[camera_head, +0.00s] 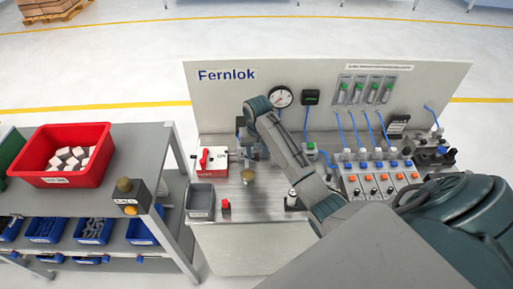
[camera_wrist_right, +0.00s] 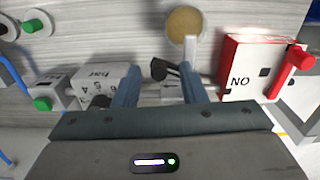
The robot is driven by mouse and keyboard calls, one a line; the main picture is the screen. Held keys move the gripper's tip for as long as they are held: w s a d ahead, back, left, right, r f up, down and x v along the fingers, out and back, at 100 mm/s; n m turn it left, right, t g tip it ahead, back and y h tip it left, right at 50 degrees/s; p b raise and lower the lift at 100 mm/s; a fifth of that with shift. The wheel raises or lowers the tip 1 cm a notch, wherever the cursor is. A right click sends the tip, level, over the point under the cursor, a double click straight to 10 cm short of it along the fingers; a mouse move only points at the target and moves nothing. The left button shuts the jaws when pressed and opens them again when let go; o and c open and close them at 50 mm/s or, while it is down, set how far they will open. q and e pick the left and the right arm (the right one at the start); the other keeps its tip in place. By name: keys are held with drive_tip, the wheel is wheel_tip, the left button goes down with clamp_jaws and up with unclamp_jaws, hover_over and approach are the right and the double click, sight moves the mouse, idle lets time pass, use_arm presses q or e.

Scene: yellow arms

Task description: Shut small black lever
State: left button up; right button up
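The small black lever (camera_wrist_right: 167,70) shows in the right wrist view, on a pipe fitting between a white block marked "bar" (camera_wrist_right: 92,82) and a red and white box marked "ON" (camera_wrist_right: 250,68). My right gripper (camera_wrist_right: 160,78) is open, with its two blue fingers apart on either side of the lever. I cannot tell whether either finger touches it. In the head view my right gripper (camera_head: 243,135) is over the left part of the bench, and the lever is hidden there by the gripper and arm. My left gripper is not in view.
The red-handled box (camera_head: 211,160) stands just left of my right gripper. The "Fernlok" back panel (camera_head: 320,75) rises behind. Valves with blue tubes (camera_head: 375,160) fill the right side.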

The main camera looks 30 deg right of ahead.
drive_tip(key=shift+f, duration=0.15)
drive_tip(key=shift+s, duration=0.1)
clamp_jaws()
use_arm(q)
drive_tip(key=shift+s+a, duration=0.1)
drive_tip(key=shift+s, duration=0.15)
use_arm(e)
drive_tip(key=shift+w+d+n, duration=0.2)
drive_tip(key=shift+n, duration=0.65)
drive_tip(key=shift+w+d+n, duration=0.2)
drive_tip(key=shift+w+n, duration=0.05)
drive_tip(key=shift+n, duration=0.55)
drive_tip(key=shift+w+d+n, duration=0.2)
drive_tip(key=shift+n, duration=0.65)
unclamp_jaws()
